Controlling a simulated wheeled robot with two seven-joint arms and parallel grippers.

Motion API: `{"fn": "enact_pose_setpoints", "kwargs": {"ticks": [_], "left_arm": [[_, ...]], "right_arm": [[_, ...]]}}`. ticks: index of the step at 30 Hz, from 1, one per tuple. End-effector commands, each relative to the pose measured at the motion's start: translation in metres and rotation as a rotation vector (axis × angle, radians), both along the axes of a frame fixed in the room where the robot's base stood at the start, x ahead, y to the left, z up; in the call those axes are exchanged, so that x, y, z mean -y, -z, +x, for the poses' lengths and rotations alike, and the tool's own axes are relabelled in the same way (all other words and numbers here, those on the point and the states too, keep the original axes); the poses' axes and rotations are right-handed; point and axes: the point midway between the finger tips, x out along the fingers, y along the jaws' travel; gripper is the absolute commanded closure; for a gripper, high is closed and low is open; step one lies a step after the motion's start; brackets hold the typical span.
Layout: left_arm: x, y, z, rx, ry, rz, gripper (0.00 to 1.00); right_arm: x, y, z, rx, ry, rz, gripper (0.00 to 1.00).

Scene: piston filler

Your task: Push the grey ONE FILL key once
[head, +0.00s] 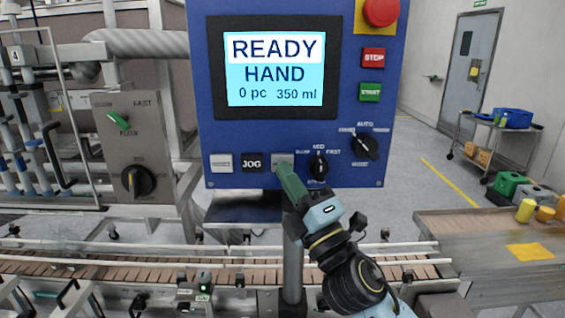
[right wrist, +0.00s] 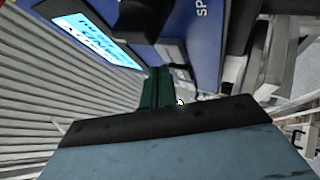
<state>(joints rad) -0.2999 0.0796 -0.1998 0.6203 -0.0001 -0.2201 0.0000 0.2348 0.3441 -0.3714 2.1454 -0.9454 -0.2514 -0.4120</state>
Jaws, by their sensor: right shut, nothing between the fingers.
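The blue control panel (head: 230,120) carries a row of keys along its lower edge. A grey key (head: 282,159), probably the ONE FILL key, is right of the black JOG key (head: 252,162); its label cannot be read and its lower part is hidden by my gripper. My right gripper (head: 284,172) is shut and empty, its green fingertips in front of this grey key. I cannot tell whether they touch it. In the right wrist view the shut fingers (right wrist: 157,88) point toward the panel. My left gripper is not in view.
A pale key (head: 221,163) is left of JOG; selector knobs (head: 318,166) are right of the grey key. The screen (head: 275,70) reads READY, HAND, 0 pc, 350 ml. A red mushroom button (head: 381,11) is at the top right. A conveyor (head: 150,274) runs below the panel.

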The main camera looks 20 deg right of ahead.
Motion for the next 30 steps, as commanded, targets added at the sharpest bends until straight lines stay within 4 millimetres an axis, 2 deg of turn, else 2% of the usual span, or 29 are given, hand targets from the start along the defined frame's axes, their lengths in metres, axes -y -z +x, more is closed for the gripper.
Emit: {"fn": "enact_pose_setpoints", "kwargs": {"ticks": [10,24,30], "left_arm": [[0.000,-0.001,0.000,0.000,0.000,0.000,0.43],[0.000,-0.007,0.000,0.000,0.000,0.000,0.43],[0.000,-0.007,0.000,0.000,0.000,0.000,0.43]], "right_arm": [[-0.001,0.000,-0.003,0.001,-0.001,0.001,1.00],[-0.013,0.000,-0.044,0.000,-0.002,0.001,1.00],[-0.015,0.000,-0.049,0.001,-0.001,0.000,1.00]]}}
